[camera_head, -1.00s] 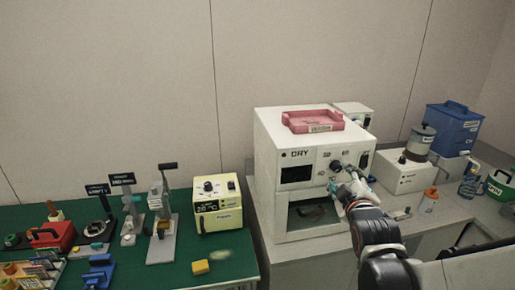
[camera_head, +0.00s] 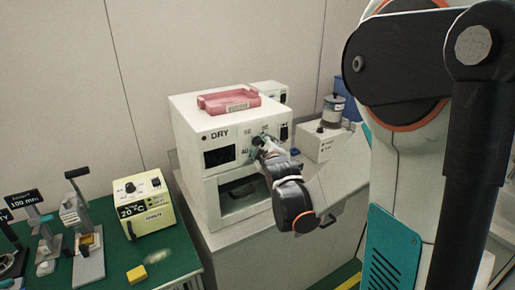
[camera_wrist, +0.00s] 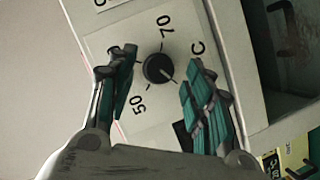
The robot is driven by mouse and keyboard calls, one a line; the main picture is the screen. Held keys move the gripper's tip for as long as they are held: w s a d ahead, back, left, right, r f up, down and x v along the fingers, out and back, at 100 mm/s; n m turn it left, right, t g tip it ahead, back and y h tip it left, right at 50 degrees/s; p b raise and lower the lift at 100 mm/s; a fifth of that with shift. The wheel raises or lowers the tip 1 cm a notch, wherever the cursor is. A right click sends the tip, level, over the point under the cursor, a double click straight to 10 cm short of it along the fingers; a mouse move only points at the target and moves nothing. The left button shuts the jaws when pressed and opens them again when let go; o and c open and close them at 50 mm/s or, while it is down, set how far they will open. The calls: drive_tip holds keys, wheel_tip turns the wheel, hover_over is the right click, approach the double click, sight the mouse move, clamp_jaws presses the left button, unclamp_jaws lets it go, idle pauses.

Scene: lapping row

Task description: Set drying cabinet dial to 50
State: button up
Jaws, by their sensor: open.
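The drying cabinet (camera_head: 186,125) is a white box marked DRY, with a dark display and a window in its front. In the wrist view its dial (camera_wrist: 158,68) is a round black knob on a white panel. The label 70 is above it in the picture, 50 is at lower left and a C is at right. A pale mark on the knob seems to point to lower right. My gripper (camera_wrist: 160,65) is open, with one teal-padded finger on each side of the knob. I cannot tell whether either finger touches it.
A pink tray (camera_head: 209,105) lies on top of the cabinet. A cream box (camera_head: 152,219) showing 20 °C and a yellow block (camera_head: 137,274) are on the green table at left. A white device with a grey pot (camera_head: 332,110) stands behind, at right.

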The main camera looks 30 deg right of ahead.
drive_tip(key=shift+w+d, duration=0.1)
drive_tip(key=shift+w, duration=0.3)
drive_tip(key=c, duration=1)
drive_tip(key=shift+c, duration=0.2)
